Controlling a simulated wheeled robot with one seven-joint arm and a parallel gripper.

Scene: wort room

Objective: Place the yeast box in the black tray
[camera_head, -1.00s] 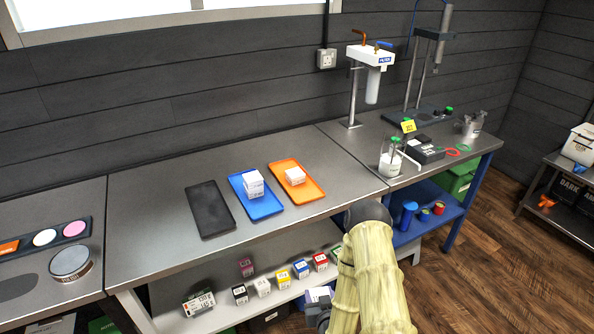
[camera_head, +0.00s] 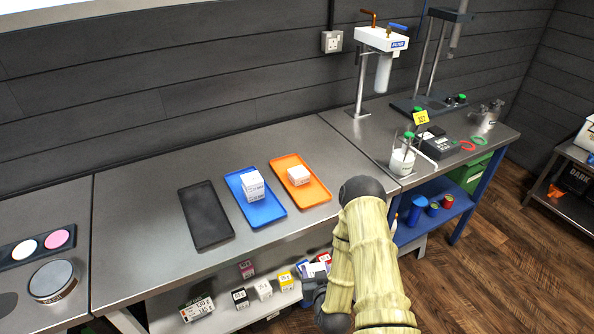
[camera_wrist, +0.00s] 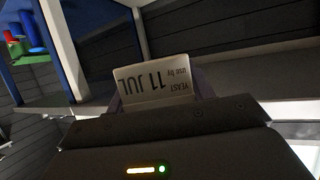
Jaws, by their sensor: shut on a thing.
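The yeast box (camera_wrist: 153,82) is white and reads "YEAST use by 11 JUL" upside down in the wrist view. My gripper (camera_wrist: 160,100) is shut on it. In the head view my gripper (camera_head: 318,282) is in front of the workbench at lower-shelf height, right of centre, with the white box (camera_head: 315,269) at its tip. My arm hides part of it. The black tray (camera_head: 206,216) lies flat and empty on the benchtop, left of the blue tray and up and left of my gripper.
A blue tray (camera_head: 264,213) and an orange tray (camera_head: 314,193) on the bench each hold white boxes. Several small boxes (camera_head: 264,289) stand on the lower shelf beside my gripper. The benchtop edge lies above them. A round tin (camera_head: 52,282) is at the left.

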